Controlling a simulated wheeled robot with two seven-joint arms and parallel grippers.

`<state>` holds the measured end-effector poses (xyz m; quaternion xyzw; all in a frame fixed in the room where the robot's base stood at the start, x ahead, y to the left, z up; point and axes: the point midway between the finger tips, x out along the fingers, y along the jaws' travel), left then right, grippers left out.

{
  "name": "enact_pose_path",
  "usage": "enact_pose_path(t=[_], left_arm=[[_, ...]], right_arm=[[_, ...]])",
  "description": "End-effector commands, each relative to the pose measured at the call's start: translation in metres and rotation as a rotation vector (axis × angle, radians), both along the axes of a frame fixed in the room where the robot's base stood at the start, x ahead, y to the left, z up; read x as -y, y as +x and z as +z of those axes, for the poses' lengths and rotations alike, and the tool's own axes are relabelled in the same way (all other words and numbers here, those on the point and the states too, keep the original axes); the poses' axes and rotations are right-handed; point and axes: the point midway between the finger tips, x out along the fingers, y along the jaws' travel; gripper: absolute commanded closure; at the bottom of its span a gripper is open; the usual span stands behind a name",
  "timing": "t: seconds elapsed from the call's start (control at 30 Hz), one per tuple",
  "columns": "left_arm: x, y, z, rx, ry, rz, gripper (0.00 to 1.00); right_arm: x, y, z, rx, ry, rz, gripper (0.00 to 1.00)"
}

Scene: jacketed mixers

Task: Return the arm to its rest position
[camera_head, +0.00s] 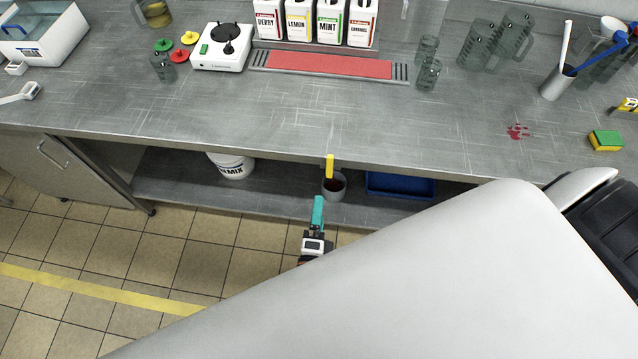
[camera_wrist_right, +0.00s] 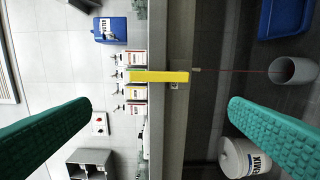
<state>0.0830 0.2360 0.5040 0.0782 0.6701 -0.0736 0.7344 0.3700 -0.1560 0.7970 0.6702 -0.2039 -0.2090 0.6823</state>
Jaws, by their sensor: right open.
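My right gripper (camera_wrist_right: 160,103) is open, its two teal fingers wide apart with nothing between them in the wrist view. In the head view it (camera_head: 318,202) is low in front of the counter, at about the lower shelf's front. My pale arm covers the lower right of the head view. A yellow bar (camera_head: 329,167) stands at the counter's front edge, beyond the fingertips; it also shows in the wrist view (camera_wrist_right: 160,76). A thin reddish line runs from it towards a grey cup (camera_head: 334,188) with dark contents on the lower shelf. My left gripper is not in view.
The steel counter (camera_head: 240,115) has a clear middle. Bottles, a red drip mat (camera_head: 330,65), a white scale-like device (camera_head: 222,47) and jugs stand at the back. A sponge (camera_head: 605,140) lies right. Below are a white bucket (camera_head: 233,166) and a blue tray (camera_head: 400,187).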

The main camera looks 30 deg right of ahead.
Motion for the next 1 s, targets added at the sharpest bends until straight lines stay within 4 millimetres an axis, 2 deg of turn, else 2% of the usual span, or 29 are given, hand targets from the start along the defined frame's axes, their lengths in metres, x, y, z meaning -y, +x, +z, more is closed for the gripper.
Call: enact_pose_path(t=[0.37, 0.47, 0.57, 0.67, 0.7, 0.8, 0.87, 0.9, 1.0], left_arm=[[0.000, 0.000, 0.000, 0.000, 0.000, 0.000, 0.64], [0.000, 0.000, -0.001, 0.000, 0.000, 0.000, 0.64], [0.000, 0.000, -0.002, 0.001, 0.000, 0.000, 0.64], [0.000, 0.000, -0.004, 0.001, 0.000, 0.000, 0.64], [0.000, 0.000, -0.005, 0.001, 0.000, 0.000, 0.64], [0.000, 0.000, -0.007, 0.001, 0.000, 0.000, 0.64], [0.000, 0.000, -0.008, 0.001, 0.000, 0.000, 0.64], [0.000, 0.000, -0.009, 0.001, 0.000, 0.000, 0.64], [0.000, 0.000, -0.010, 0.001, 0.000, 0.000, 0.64]], right_arm=[[0.001, 0.000, -0.001, -0.001, 0.003, 0.000, 0.00], [0.006, -0.002, -0.014, -0.017, 0.061, -0.012, 0.00], [0.023, -0.013, -0.050, -0.049, 0.245, -0.065, 0.00], [0.046, -0.039, -0.107, -0.069, 0.562, -0.205, 0.00], [0.056, -0.056, -0.133, -0.063, 0.712, -0.293, 0.00], [0.073, -0.101, -0.189, 0.015, 1.082, -0.578, 0.00], [0.078, -0.132, -0.217, 0.106, 1.283, -0.782, 0.00], [0.080, -0.151, -0.233, 0.187, 1.406, -0.930, 0.00], [0.080, -0.198, -0.265, 0.465, 1.661, -1.326, 0.00]])
